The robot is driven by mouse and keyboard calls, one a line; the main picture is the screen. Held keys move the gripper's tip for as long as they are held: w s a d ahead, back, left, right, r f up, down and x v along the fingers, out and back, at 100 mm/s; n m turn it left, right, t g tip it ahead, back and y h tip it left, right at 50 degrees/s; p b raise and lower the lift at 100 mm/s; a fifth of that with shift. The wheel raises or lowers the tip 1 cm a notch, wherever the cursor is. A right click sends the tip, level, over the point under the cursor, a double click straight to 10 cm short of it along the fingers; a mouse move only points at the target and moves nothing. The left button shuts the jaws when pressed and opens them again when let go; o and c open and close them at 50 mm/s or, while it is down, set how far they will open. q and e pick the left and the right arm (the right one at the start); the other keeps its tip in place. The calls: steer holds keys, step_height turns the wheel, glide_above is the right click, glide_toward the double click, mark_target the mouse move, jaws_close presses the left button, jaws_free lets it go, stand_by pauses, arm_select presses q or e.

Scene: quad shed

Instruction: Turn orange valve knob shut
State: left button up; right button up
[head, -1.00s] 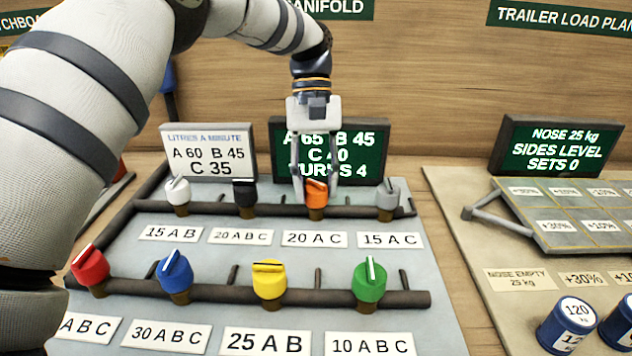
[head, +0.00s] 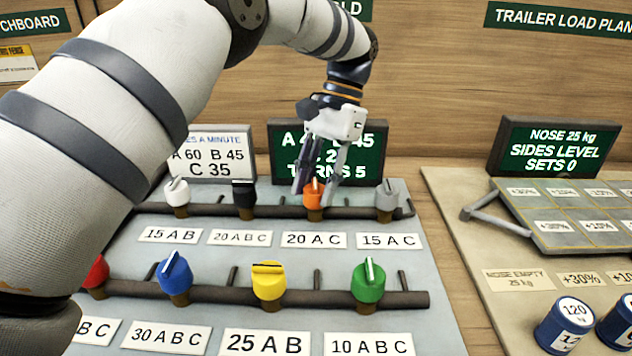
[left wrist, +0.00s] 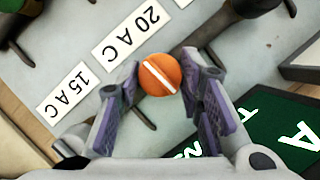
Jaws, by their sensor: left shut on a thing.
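The orange valve knob (head: 313,200) sits on the back pipe, above the "20 A C" label (head: 314,240). My left gripper (head: 318,187) reaches down over it, tilted, with a finger on each side and shut on it. In the left wrist view the orange knob (left wrist: 160,75) lies between the fingertips, its white line running diagonally. The green board (head: 355,168) behind reads B 45 and TURNS 5; the arm partly hides its A and C numbers. My right gripper is out of view.
White (head: 176,192), black (head: 244,194) and grey (head: 388,195) knobs share the back pipe. Red (head: 96,272), blue (head: 174,273), yellow (head: 267,281) and green (head: 368,282) knobs stand on the front pipe. A white board (head: 213,160) reads A 60, B 45, C 35.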

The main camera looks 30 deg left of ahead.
arm_select(q)
steer(key=shift+m+y, duration=0.3)
steer(key=shift+m, duration=0.3)
steer(key=o, duration=1.1)
steer(key=shift+o, duration=0.2)
step_height(320, 180, up, 10)
steer(key=shift+f, duration=0.1)
